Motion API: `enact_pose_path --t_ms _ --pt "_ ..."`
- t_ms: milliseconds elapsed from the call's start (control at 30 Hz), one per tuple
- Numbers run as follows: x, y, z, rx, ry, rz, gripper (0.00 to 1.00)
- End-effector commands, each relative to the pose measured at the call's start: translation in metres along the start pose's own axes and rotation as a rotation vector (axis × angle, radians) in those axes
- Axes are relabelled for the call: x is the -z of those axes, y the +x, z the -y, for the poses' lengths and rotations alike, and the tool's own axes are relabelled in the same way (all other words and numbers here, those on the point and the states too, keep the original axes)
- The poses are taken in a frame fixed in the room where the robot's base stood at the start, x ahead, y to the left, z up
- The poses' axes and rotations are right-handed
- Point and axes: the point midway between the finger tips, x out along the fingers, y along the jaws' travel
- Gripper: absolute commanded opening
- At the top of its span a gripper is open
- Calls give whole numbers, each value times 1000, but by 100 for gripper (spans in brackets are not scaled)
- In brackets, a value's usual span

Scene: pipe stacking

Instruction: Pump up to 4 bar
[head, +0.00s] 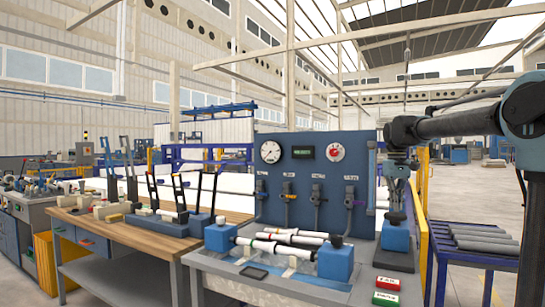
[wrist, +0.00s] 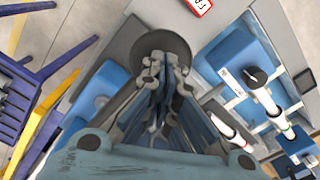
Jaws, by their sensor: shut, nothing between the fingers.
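My gripper (head: 396,214) points down at the right end of the test bench, over a blue block (head: 396,237). In the wrist view my gripper (wrist: 166,62) is shut, with nothing between its fingers. A dark round part (wrist: 165,40) lies just beyond the fingertips; I cannot tell whether they touch it. The blue panel (head: 300,206) carries a white dial gauge (head: 271,151), a dark digital display (head: 304,152) and a dial with a red centre (head: 337,151). Their readings are too small to make out.
Blue clamp blocks (head: 336,262) hold white pipes (head: 290,239) on the bench. A wooden table (head: 130,229) stands left; a blue rack with grey pipes (head: 484,240) stands right.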

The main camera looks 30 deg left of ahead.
Motion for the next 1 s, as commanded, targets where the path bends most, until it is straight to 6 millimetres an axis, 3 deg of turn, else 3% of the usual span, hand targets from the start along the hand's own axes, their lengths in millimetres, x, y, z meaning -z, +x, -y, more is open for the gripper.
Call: enact_pose_path --t_ms 267,1000 --pt "0 4 0 0 0 0 0" --pt "4 58 -2 0 0 0 0"
